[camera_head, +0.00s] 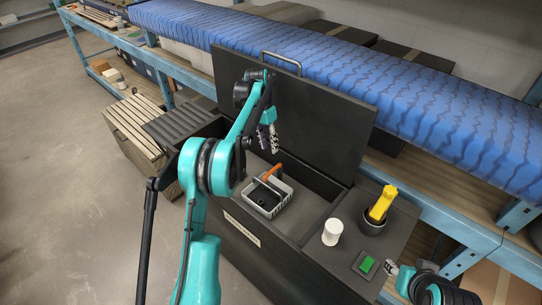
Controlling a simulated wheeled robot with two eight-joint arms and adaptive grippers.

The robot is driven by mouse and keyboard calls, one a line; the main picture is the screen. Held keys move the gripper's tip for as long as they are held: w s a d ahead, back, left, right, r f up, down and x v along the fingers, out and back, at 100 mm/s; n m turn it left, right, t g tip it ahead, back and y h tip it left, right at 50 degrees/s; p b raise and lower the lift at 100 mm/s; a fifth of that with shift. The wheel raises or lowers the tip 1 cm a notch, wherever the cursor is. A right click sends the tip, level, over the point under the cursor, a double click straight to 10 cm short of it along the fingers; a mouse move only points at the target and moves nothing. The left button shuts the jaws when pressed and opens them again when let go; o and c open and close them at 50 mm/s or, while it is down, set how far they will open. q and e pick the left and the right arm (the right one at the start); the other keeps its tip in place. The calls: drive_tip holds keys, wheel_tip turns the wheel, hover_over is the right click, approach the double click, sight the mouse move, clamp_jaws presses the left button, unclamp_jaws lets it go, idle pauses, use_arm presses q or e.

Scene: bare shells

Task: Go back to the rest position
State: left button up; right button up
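My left gripper (269,142) hangs in front of the raised dark lid (330,105) of a black chest (265,245). Its fingers point down, above and apart from a grey basket (268,209) at the chest's opening. The basket holds a thing with an orange handle (272,172). Nothing shows in the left fingers, but their gap is too small to judge. My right gripper (396,270) is low at the right, beside a green block (367,264) on a dark square base.
A white cylinder (332,232) and a dark cup (372,222) with a yellow thing (382,203) stand on the dark surface at right. Behind runs a blue-framed shelf with a long blue patterned roll (340,62). A slatted crate (135,125) stands at left. The floor at left is clear.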

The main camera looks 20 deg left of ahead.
use_arm(q)
drive_tip(key=shift+w+a+r, duration=0.1)
drive_tip(key=shift+a+r, duration=0.05)
drive_tip(key=shift+r, duration=0.9)
drive_tip(key=s+d+r+n+t+y+b, duration=0.1)
drive_tip(key=s+d+r+t, duration=0.1)
drive_tip(key=s+d+r, duration=0.35)
drive_tip(key=s+d+r+n+t+b, duration=0.1)
drive_tip(key=s+d+r+t, duration=0.15)
drive_tip(key=s, duration=0.65)
drive_tip(key=s+d+f+t, duration=0.1)
drive_tip(key=s+f, duration=0.2)
drive_tip(key=s, duration=0.3)
drive_tip(key=s+d+f+n+t, duration=0.1)
drive_tip(key=s+f, duration=0.2)
drive_tip(key=s, duration=0.3)
drive_tip(key=s+d+f+n+t+y+b, duration=0.1)
drive_tip(key=s+f, duration=0.1)
drive_tip(key=s, duration=0.5)
drive_tip(key=shift+d+f, duration=0.2)
drive_tip(key=shift+f, duration=0.2)
